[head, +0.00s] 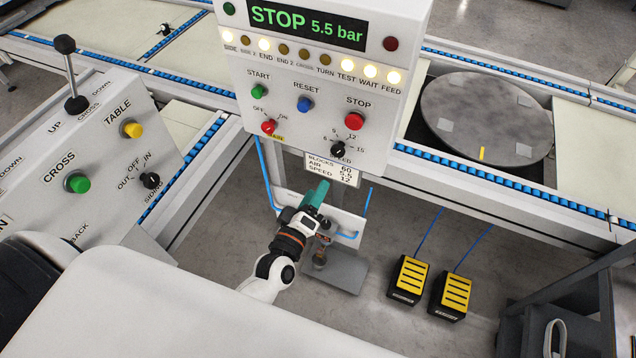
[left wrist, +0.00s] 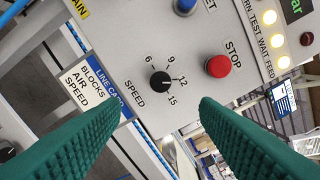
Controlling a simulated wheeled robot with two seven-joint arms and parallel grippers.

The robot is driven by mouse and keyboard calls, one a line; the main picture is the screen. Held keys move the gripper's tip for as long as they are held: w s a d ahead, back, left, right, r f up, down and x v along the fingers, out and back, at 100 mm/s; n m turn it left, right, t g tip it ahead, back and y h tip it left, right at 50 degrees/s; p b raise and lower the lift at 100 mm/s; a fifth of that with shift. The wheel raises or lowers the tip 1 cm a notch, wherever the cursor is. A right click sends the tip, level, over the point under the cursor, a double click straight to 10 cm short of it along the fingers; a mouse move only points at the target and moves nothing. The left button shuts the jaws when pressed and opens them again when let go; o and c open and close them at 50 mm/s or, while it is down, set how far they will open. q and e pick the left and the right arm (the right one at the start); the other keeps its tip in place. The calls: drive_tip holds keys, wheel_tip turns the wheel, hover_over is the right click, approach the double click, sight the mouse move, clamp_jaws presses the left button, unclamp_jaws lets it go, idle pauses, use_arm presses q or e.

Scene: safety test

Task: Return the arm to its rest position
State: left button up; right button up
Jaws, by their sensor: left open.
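My left arm (head: 275,268) reaches up from the lower middle of the head view. Its gripper (head: 318,192) has green fingers and is just below the grey control panel (head: 297,78). In the left wrist view the fingers of this gripper (left wrist: 156,103) stand wide apart with nothing between them. The black speed knob (left wrist: 160,82) and the red STOP button (left wrist: 218,66) are on the panel beyond the fingertips. The gripper appears apart from the panel. My right gripper is not in view.
The panel's display (head: 308,25) reads STOP 5.5 bar. A second panel (head: 85,160) with a lever is at left. Behind are roller conveyors and a round turntable (head: 487,115). Two yellow pedals (head: 411,279) (head: 455,294) stand on the floor at right. A line card (head: 331,168) hangs near the gripper.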

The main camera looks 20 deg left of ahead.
use_arm(q)
drive_tip(key=s+f+m+g+h, duration=0.1)
drive_tip(key=s+f+m+g, duration=0.4)
drive_tip(key=f, duration=0.8)
drive_tip(key=s+f+m+g, duration=0.35)
drive_tip(key=s+f, duration=0.45)
drive_tip(key=f, duration=0.6)
drive_tip(key=s+a+f+m+g, duration=0.1)
drive_tip(key=s+f, duration=0.3)
drive_tip(key=s, duration=0.4)
drive_tip(key=s+a+f+m+g+y, duration=0.1)
drive_tip(key=s+a+f+m+g, duration=0.1)
drive_tip(key=s, duration=0.6)
drive_tip(key=s+a+f+m+g, duration=0.2)
drive_tip(key=s+f+g, duration=0.3)
drive_tip(key=s+f, duration=0.3)
drive_tip(key=shift+s+a+y, duration=0.3)
drive_tip(key=shift+s+a, duration=0.2)
drive_tip(key=shift+s, duration=0.05)
drive_tip(key=shift+m+g, duration=0.25)
drive_tip(key=shift+c, duration=0.4)
